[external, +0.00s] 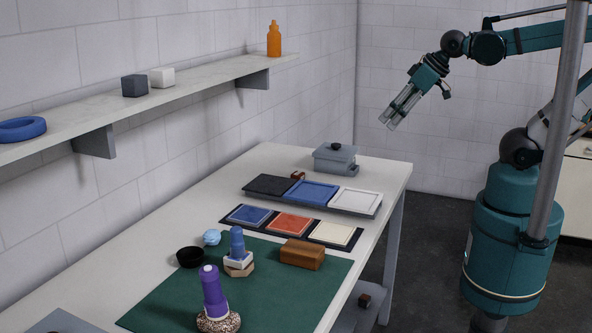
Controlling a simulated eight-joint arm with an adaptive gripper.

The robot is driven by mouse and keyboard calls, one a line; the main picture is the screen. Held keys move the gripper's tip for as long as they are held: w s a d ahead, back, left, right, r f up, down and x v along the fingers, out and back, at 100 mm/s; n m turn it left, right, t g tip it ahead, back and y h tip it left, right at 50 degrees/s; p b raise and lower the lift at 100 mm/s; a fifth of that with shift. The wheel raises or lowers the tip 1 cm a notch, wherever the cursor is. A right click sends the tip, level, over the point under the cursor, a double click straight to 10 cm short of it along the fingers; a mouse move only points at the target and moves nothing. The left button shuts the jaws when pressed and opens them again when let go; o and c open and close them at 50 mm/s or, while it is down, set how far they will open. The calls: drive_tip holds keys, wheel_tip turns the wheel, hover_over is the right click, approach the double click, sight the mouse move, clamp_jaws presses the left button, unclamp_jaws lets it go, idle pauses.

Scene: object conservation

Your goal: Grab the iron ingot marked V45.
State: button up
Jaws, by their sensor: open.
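My gripper (387,124) is open and empty. It hangs in the air above and beyond the far right end of the table, pointing down and left. I cannot make out the marking V45 on anything, and no thing is clearly an iron ingot. A dark grey block (134,86) sits on the wall shelf. A grey lidded box (335,160) with a dark knob stands at the table's far end. A small reddish-brown block (298,175) is just in front of it, and another small brown block (363,300) lies on a low grey surface under the table.
The white table (385,178) bears a tray of black, blue and white panels (357,200) and a mat of coloured squares. An orange bottle (274,40) stands on the shelf.

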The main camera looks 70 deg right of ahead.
drive_tip(key=w, duration=0.1)
drive_tip(key=m+g+h+b, duration=0.1)
drive_tip(key=m+g+h, duration=0.4)
drive_tip(key=m, duration=1.4)
hover_over(295, 175)
wheel_tip(295, 175, down, 22)
drive_tip(key=g+y, duration=0.2)
drive_tip(key=shift+a+f, duration=0.15)
drive_tip(key=shift+a, duration=0.1)
drive_tip(key=shift+x, duration=1.25)
drive_tip(key=shift+d+f, duration=0.1)
drive_tip(key=shift+f, duration=0.05)
